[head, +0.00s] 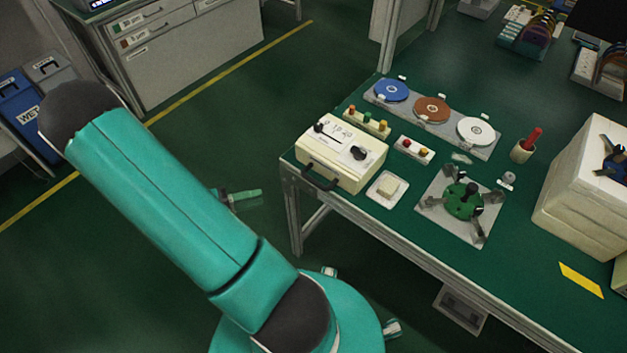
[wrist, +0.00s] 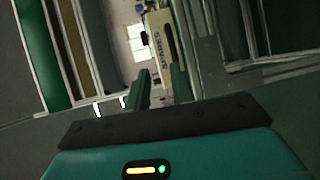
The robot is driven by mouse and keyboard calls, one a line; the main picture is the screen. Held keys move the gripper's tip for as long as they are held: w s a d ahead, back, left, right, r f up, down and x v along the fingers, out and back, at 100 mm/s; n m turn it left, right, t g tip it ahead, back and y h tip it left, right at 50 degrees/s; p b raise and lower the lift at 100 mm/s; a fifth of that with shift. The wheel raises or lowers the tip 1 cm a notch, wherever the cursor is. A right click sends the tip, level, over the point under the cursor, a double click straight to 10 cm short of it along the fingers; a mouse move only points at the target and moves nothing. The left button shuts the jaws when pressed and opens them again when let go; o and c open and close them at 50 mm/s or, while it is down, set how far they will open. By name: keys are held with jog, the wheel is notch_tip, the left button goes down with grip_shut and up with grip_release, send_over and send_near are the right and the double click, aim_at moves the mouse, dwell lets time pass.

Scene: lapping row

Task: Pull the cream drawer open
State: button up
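The cream drawer is in a cream box (head: 341,152) at the near left corner of the green bench. The drawer front (head: 333,176) carries a black bar handle (head: 319,178) and looks flush with the box. In the wrist view the cream front (wrist: 158,50) shows dark lettering, and the dark handle (wrist: 172,41) stands upright beside it.
The green bench (head: 400,245) has a metal front edge. A lapping fixture (head: 462,202) is further right. The floor left of the bench is clear.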

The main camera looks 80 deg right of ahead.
aim_at(314, 180)
jog(key=s+d+f+h, duration=0.3)
jog(key=s+f+h, duration=0.1)
jog(key=f, duration=0.2)
jog(key=shift+n, duration=0.4)
jog(key=x, duration=1.3)
jog(key=shift+s+r, duration=0.15)
jog(key=shift+s, duration=0.05)
jog(key=shift+g, duration=0.3)
grip_shut()
